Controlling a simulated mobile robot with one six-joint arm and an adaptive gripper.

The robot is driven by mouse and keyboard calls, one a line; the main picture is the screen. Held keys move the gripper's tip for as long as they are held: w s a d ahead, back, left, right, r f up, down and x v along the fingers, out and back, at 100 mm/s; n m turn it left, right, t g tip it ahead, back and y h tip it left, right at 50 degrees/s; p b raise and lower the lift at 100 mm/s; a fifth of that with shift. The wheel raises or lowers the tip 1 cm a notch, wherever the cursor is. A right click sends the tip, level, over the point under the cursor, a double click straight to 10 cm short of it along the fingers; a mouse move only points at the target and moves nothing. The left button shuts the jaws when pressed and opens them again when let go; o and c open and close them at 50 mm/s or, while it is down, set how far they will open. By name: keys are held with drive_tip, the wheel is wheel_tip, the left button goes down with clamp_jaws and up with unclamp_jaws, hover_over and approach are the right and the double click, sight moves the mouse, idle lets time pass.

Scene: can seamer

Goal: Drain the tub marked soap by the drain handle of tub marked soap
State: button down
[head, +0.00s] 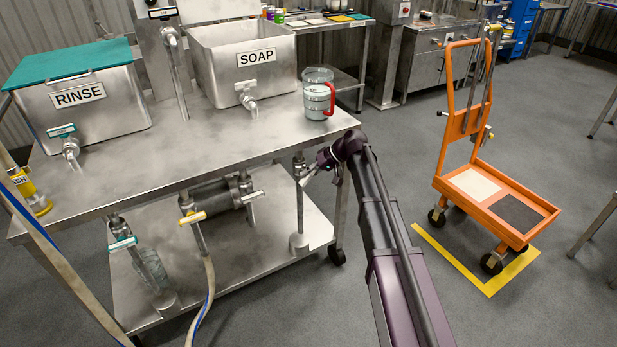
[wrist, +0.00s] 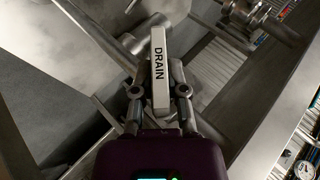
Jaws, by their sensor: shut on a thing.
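The steel tub marked SOAP (head: 240,60) stands at the back of the steel bench, with a spout tap (head: 247,98) at its front. In the wrist view a white lever handle marked DRAIN (wrist: 160,72) stands between my gripper's fingertips. My gripper (wrist: 158,92) is shut on this handle. In the head view my gripper (head: 318,168) is just below the bench's front right edge, beside a vertical pipe (head: 298,215). The handle is mostly hidden there by the gripper. No marking in view ties this handle to a tub.
The RINSE tub (head: 85,98) with a green lid stands left on the bench. A jug with a red handle (head: 317,95) stands near the bench's right corner. An orange cart (head: 484,205) stands right on open floor.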

idle(0.3)
drive_tip(key=c, duration=0.7)
unclamp_jaws()
drive_tip(key=shift+r+p, duration=0.1)
drive_tip(key=shift+p, duration=0.3)
